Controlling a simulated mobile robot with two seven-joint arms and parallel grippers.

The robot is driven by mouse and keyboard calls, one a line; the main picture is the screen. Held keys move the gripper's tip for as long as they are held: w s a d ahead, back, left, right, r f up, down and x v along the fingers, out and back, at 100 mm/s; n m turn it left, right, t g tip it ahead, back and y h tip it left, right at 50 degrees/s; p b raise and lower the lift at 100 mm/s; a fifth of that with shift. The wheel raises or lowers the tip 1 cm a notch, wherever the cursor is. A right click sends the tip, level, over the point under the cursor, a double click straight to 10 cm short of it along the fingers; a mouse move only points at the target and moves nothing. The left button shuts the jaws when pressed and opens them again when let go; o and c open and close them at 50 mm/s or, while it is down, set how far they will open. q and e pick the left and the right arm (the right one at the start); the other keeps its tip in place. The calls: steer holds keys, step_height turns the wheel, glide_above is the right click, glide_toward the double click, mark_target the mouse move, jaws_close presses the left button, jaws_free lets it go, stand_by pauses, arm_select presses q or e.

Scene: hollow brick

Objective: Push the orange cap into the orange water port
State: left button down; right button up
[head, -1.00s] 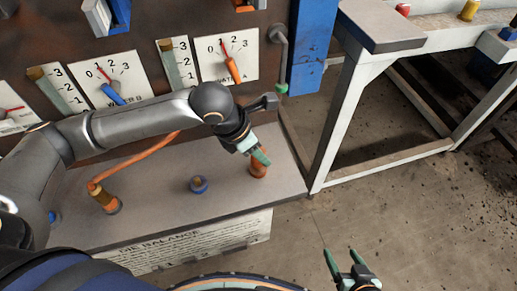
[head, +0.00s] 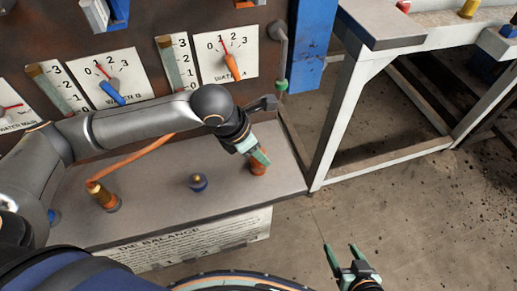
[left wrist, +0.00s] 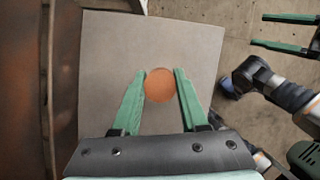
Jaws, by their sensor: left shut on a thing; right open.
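The orange cap shows as a round orange disc (left wrist: 160,86) between the two green fingers of my left gripper (left wrist: 160,75) in the left wrist view. In the head view my left gripper (head: 262,157) is shut on this orange piece (head: 258,169) at the right end of the grey bench. The piece stands at the bench top. I cannot tell the cap from the orange water port under it, nor how deep the cap sits, as the gripper hides part of it. My right gripper (head: 341,247) is open and empty, over the floor in front of the bench.
An orange hose (head: 135,160) runs to a brass and orange fitting (head: 104,198) at the left. Behind is a panel with gauges and levers (head: 232,66). A steel-framed table (head: 385,30) stands at the right.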

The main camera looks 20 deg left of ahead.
arm_select(q)
steer(key=shift+f, duration=0.4)
arm_select(e)
steer(key=shift+s+f, duration=0.2)
steer(key=shift+s, duration=0.05)
arm_select(q)
steer(key=shift+f, duration=0.45)
arm_select(e)
steer(key=shift+f, duration=0.1)
arm_select(q)
steer(key=c, duration=0.7)
jaws_free()
steer(key=o, duration=0.3)
steer(key=shift+o, duration=0.2)
arm_select(e)
steer(key=shift+w, duration=0.25)
arm_select(q)
steer(key=p+v, duration=0.2)
steer(key=v, duration=1)
steer(key=shift+r, duration=0.2)
arm_select(e)
steer(key=shift+s+d+r, duration=0.45)
steer(key=shift+d+r, duration=0.25)
